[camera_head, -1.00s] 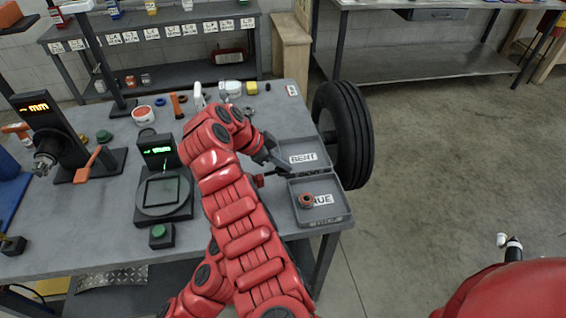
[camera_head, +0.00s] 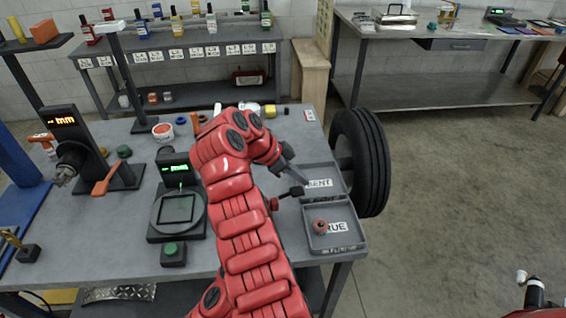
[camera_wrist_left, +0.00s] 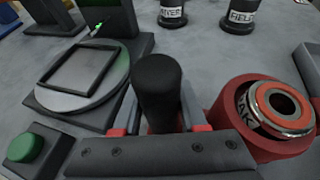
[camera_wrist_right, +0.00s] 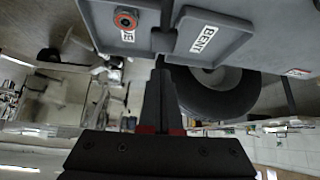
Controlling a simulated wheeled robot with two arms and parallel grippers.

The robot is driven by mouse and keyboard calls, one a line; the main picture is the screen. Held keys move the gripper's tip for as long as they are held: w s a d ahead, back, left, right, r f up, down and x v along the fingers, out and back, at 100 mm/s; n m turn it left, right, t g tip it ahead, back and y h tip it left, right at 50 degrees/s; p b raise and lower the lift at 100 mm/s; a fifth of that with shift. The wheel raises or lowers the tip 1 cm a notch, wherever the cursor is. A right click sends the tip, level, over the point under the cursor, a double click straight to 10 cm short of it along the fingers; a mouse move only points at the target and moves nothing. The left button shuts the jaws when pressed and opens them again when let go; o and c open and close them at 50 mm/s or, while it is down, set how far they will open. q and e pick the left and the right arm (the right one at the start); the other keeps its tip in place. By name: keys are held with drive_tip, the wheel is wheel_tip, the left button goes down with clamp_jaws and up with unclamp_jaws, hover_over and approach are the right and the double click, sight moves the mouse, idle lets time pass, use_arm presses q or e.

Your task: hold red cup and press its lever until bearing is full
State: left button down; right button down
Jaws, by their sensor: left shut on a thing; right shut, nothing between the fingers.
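In the left wrist view the red cup (camera_wrist_left: 262,130) stands right of my left gripper, with a metal-rimmed bearing (camera_wrist_left: 282,105) in its top. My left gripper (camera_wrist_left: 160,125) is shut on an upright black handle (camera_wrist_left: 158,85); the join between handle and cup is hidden. In the head view my arm hides most of the cup and my left gripper. A small red piece (camera_head: 273,204) and a black bar (camera_head: 291,192) show beside the arm. My right gripper (camera_head: 304,183) is shut and empty at the BENT tray (camera_head: 333,174); it also shows in the right wrist view (camera_wrist_right: 160,68).
The TRUE tray (camera_head: 342,243) holds a red-and-metal ring (camera_head: 320,226). A tyre (camera_head: 361,160) stands off the bench's right edge. A scale (camera_head: 179,213) and green button (camera_head: 173,250) are left of my arm. Bottles labelled DRIVER (camera_wrist_left: 172,14) and FIELD (camera_wrist_left: 239,20) stand beyond the cup.

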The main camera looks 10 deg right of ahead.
drive_tip(key=v, duration=1)
drive_tip(key=shift+r, duration=0.5)
use_arm(q)
drive_tip(key=shift+c, duration=1.9)
unclamp_jaws()
